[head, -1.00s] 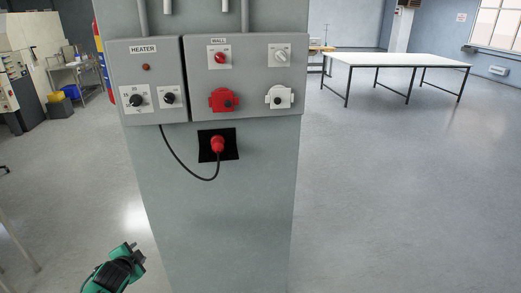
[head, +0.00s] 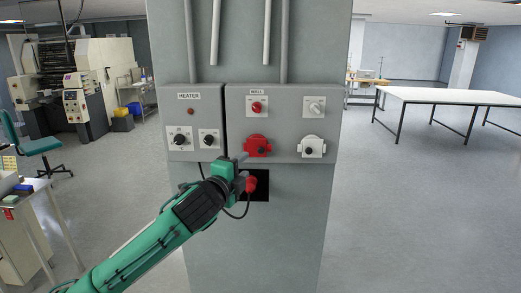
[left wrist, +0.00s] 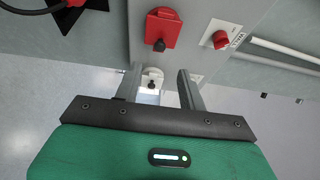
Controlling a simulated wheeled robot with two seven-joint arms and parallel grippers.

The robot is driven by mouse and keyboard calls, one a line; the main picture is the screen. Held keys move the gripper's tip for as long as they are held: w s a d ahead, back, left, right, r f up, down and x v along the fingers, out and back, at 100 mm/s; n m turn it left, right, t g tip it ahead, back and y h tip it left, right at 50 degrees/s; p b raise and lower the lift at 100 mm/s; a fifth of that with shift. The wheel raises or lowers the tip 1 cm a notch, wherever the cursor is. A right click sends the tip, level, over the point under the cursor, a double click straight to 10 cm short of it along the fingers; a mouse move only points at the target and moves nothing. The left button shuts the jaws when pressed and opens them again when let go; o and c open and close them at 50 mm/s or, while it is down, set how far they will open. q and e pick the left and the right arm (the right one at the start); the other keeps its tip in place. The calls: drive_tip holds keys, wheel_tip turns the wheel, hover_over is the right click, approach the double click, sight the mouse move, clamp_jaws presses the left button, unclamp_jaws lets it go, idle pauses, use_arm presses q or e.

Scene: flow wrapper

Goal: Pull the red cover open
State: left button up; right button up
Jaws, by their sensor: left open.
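The red cover (head: 258,145) is on the WALL box on the pillar, below the red switch, and looks closed. It also shows in the left wrist view (left wrist: 164,25), above my fingertips in that picture. My left gripper (head: 242,171) is open and empty, in front of the pillar just below and left of the red cover; I see no contact. In the left wrist view, its two fingers (left wrist: 161,80) stand apart, with the white cover (left wrist: 152,79) showing beyond and between them. My right gripper is not in view.
A red plug (head: 251,184) with a black cable sits at a black plate (head: 262,190) below the box, close to my gripper. The HEATER box (head: 191,108) is at left. A white cover (head: 312,147) is right of the red one. Floor around the pillar is clear.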

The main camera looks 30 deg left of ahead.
sight(260, 151)
use_arm(q)
drive_tip(key=w+p, duration=0.1)
drive_tip(key=w, duration=0.2)
drive_tip(key=w+a+p, duration=0.1)
drive_tip(key=w, duration=0.1)
drive_tip(key=w+p, duration=0.1)
drive_tip(key=w, duration=0.2)
drive_tip(key=shift+w+a+r, duration=0.1)
drive_tip(key=shift+w+a, duration=0.05)
drive_tip(key=shift+w, duration=0.2)
drive_tip(key=shift+w+p, duration=0.3)
drive_tip(key=shift+w, duration=0.1)
clamp_jaws()
